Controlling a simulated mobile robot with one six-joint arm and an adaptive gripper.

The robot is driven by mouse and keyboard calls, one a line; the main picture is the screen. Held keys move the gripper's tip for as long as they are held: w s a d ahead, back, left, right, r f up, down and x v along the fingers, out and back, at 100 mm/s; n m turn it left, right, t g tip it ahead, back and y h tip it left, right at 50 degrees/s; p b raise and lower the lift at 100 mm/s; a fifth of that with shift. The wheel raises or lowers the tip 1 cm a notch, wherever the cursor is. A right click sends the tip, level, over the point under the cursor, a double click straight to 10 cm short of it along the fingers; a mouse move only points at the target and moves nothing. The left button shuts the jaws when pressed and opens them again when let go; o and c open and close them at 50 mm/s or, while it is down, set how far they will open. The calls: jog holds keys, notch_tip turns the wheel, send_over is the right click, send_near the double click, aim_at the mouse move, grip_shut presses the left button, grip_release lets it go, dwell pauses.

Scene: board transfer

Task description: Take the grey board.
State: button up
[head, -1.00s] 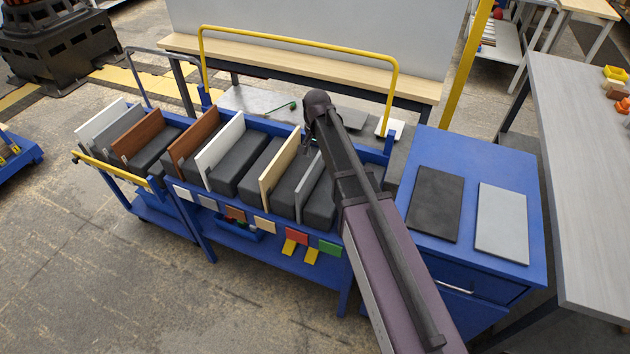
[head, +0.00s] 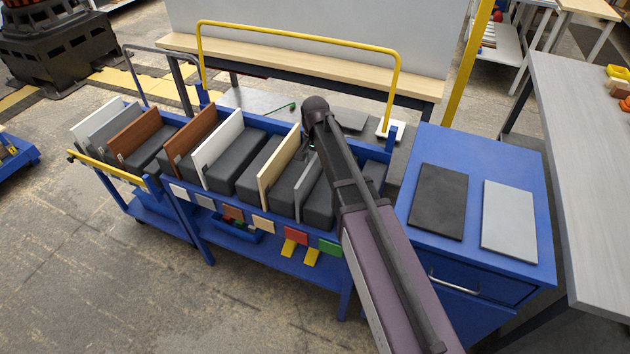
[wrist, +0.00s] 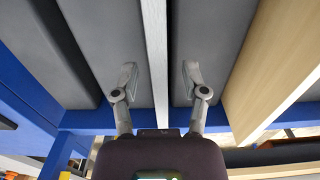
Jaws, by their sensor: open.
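A thin grey board (head: 308,184) stands upright in the blue rack, between dark grey padded blocks, at the rack's right part. In the wrist view its pale top edge (wrist: 156,50) runs lengthwise between the two fingers of my gripper (wrist: 158,82). The gripper is open, with one finger on each side of the board and gaps showing. My arm covers part of the rack in the head view and mostly hides the gripper there. Another grey board (head: 112,131) stands at the rack's far left.
A pale wood board (head: 278,164) stands just left of the grey board; it is on the right in the wrist view (wrist: 275,65). White and brown boards stand farther left. A blue cabinet (head: 480,160) at right bears a black panel (head: 438,202) and a light grey panel (head: 509,221).

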jog(key=shift+f+b, duration=0.35)
jog(key=shift+f, duration=0.25)
grip_shut()
